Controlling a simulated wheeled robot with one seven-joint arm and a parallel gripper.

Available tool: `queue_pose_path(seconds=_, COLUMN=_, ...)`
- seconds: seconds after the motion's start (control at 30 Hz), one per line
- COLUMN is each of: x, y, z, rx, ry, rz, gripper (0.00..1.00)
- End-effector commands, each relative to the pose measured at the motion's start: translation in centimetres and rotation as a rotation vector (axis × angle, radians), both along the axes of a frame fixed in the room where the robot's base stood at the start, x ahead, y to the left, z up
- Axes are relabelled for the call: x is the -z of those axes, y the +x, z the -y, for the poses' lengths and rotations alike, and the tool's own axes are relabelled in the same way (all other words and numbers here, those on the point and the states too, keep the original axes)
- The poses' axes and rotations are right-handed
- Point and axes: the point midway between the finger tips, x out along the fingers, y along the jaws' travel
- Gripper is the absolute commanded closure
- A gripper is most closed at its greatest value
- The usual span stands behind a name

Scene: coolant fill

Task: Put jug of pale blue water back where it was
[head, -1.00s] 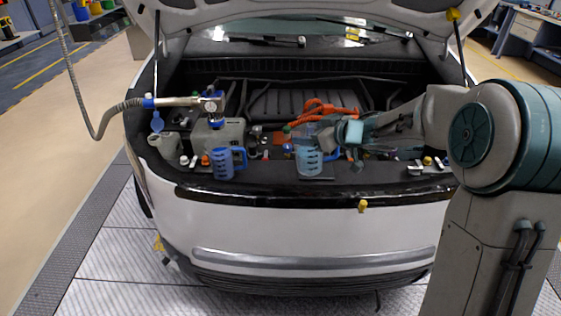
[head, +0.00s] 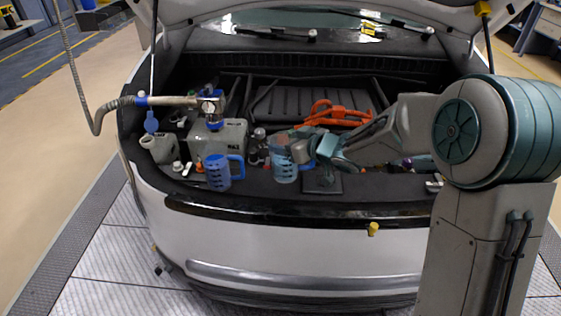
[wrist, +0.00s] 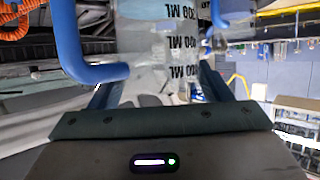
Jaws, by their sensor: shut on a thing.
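The clear jug of pale blue water (head: 285,170) stands or hangs upright just left of a dark square pad in the car's open front bay. Whether its base touches the surface is unclear. My gripper (head: 302,152) reaches in from the right and is shut on the jug. In the wrist view the jug's wall (wrist: 178,45) with ML markings lies between my two fingers (wrist: 158,92), and a blue handle (wrist: 85,55) shows at left. The dark square pad (head: 323,184) is bare.
A blue jug (head: 217,175) stands to the left, with a grey container (head: 222,137) behind it. Orange cables (head: 335,113) lie behind my gripper. A yellow cap (head: 373,229) shows at the bumper.

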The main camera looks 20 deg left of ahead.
Motion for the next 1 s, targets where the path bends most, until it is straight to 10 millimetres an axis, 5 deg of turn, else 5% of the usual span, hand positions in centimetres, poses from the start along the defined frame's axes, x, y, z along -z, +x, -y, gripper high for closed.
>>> queue_pose_path(seconds=0.2, x=1.1, y=-0.9, z=-1.9, rx=0.000, ry=0.003, rz=0.002, gripper=0.87)
queue_pose_path(seconds=0.5, x=4.7, y=-1.0, z=-1.9, rx=0.001, ry=0.002, rz=-0.002, gripper=0.87)
queue_pose_path(seconds=0.97, x=5.6, y=-0.9, z=-1.8, rx=0.002, ry=0.002, rz=0.002, gripper=0.87)
queue_pose_path(seconds=1.0, x=5.7, y=-0.9, z=-1.8, rx=0.002, ry=0.000, rz=0.000, gripper=0.23)
